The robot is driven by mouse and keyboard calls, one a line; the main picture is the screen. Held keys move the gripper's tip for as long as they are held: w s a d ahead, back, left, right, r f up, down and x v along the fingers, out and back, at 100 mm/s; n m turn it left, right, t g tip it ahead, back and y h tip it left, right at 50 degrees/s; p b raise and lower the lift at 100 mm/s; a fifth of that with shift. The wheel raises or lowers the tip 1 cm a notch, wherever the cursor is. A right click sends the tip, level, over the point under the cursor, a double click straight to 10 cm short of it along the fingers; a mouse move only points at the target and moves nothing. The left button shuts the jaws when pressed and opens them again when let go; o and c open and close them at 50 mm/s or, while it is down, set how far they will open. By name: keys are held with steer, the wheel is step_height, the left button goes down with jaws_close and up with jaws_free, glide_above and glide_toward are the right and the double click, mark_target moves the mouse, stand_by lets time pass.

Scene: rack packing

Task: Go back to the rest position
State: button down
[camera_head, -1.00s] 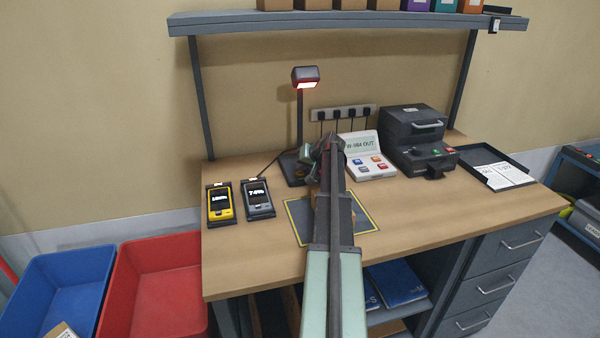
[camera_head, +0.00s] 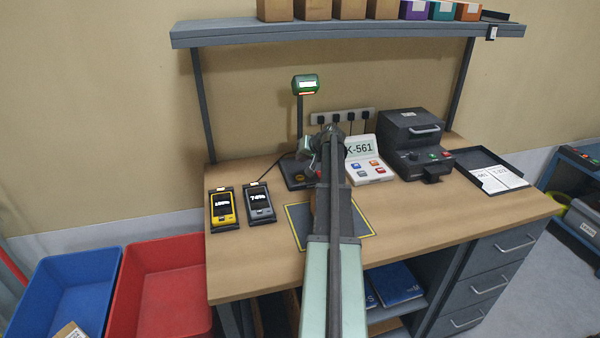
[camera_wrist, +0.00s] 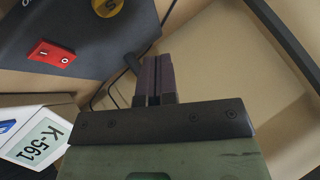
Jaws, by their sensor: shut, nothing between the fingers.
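My gripper shows in the wrist view (camera_wrist: 153,80) with its two dark fingers together and nothing between them. In the head view my arm reaches over the workbench (camera_head: 255,262), and its wrist is near the scanner stand (camera_head: 299,112) and the white button panel (camera_head: 368,172). My arm hides most of the gripper there. The stand's head is green and lit. The panel's display reads K-561, and it also shows at the lower left of the wrist view (camera_wrist: 40,142). A dark box with a red switch (camera_wrist: 50,54) is at the upper left of the wrist view.
A yellow-edged grey mat (camera_head: 355,228) lies under my arm. Yellow (camera_head: 223,209) and grey (camera_head: 259,205) handheld devices lie left. A dark machine (camera_head: 415,145) and paper tray (camera_head: 492,172) stand right. A shelf (camera_head: 350,33) spans above. Blue (camera_head: 75,262) and red (camera_head: 165,250) bins stand left.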

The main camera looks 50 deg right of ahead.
steer(key=shift+r, duration=0.1)
stand_by(0.7)
